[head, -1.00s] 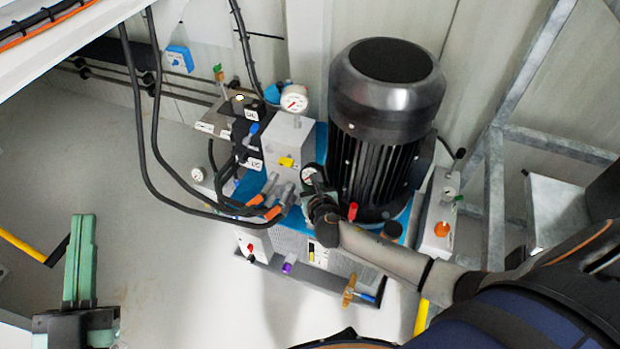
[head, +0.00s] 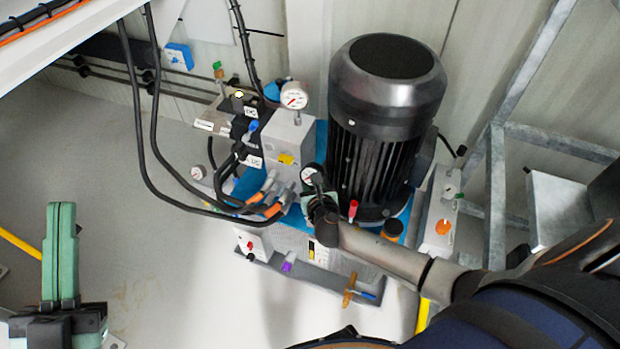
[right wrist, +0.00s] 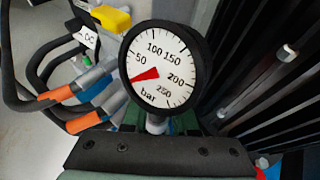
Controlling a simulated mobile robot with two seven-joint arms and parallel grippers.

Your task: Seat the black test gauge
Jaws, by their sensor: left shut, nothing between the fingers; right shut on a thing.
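The black test gauge (head: 311,174) has a black rim and a white face marked in bar, with a red needle. It stands beside the black motor, above the blue base plate of the pump. In the right wrist view the gauge (right wrist: 165,66) is upright and faces the camera. My right gripper (head: 321,203) is shut on the gauge's stem, just below its dial. The stem's lower end and any port beneath are hidden by the gripper. My left gripper (head: 61,212) is shut and empty, low at the left, far from the pump.
The black motor (head: 385,130) stands close right of the gauge. Orange-sleeved hose couplings (head: 268,204) and black hoses (head: 140,130) lie close left. A grey block (head: 287,137) carries a white-rimmed gauge (head: 294,96). Floor at the left is open; a metal frame (head: 495,200) stands right.

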